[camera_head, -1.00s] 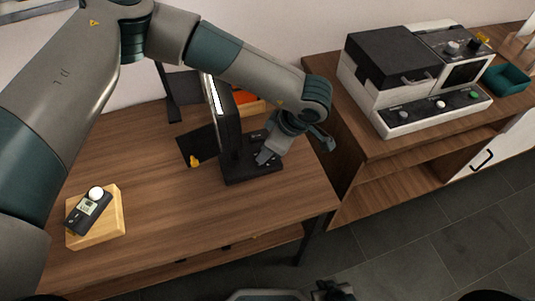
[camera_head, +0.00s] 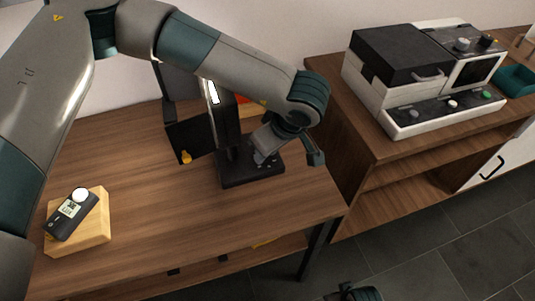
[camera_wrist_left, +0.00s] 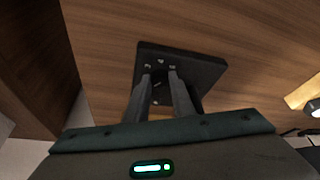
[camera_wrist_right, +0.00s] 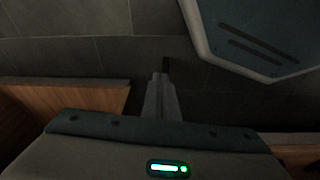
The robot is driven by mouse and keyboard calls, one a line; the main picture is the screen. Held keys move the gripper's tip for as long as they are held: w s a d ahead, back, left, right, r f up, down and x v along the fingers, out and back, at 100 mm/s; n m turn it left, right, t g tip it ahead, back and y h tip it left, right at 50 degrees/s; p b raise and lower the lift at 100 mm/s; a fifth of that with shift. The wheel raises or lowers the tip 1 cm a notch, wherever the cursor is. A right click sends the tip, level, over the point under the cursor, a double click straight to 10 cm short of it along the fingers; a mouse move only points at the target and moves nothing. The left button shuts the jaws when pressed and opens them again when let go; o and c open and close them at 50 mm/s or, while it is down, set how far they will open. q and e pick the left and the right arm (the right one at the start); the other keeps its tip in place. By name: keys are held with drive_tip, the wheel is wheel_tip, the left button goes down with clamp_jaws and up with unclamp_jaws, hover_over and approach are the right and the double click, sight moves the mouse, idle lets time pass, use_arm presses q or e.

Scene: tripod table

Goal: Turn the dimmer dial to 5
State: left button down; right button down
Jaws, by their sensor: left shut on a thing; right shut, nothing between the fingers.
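The dimmer dial (camera_wrist_left: 157,84) is on a black base (camera_wrist_left: 192,64) with small pale marks around it. It is largely hidden between the fingers of my left gripper (camera_wrist_left: 160,78), which is shut on it. In the head view the left gripper (camera_head: 263,160) reaches down onto the base (camera_head: 240,179) of a black upright device on the wooden table. The number the dial points to cannot be read. My right gripper (camera_wrist_right: 160,76) is shut and empty, above the grey floor, away from the table.
A black handheld meter (camera_head: 72,213) with a white dome lies on a wooden block (camera_head: 88,237) at the table's left. A dark panel with a yellow knob (camera_head: 186,157) stands beside the device. A white and black machine (camera_head: 425,85) stands on the right cabinet. The table's front is clear.

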drive_tip(key=shift+r, duration=0.95)
use_arm(q)
drive_tip(key=c, duration=1.5)
unclamp_jaws()
drive_tip(key=shift+r, duration=0.15)
drive_tip(key=shift+s+d+r, duration=0.2)
drive_tip(key=shift+r, duration=0.4)
drive_tip(key=shift+b+v, duration=0.75)
drive_tip(key=shift+v, duration=7.2)
use_arm(e)
drive_tip(key=shift+v, duration=1.75)
use_arm(q)
drive_tip(key=shift+a, duration=0.15)
use_arm(e)
drive_tip(key=shift+w+a+r, duration=0.1)
drive_tip(key=shift+w, duration=0.05)
